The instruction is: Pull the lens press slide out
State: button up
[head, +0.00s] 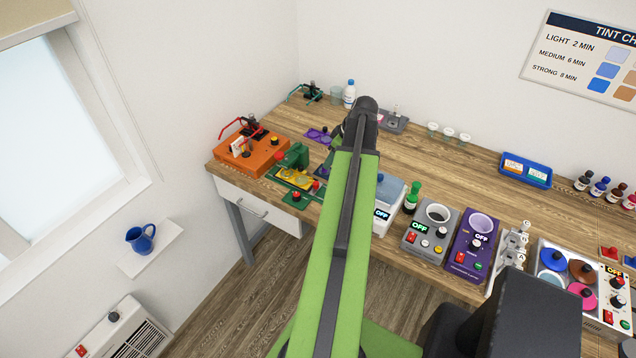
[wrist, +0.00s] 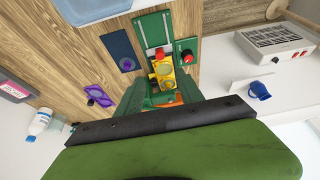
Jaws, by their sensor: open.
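An orange box (head: 252,152) with red-handled parts stands left of the press. A purple tray (head: 318,135) lies behind it. A green bottle (head: 412,197) and control boxes (head: 430,228) line the bench to the right. A blue jug (head: 141,238) stands on a wall shelf.

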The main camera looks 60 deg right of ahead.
aim_at(316, 183)
jog(key=b+x, duration=1.3)
jog(key=x, duration=0.3)
jog(key=shift+s+b, duration=0.15)
jog(key=shift+b, duration=0.2)
jog(key=shift+c, duration=0.4)
grip_shut()
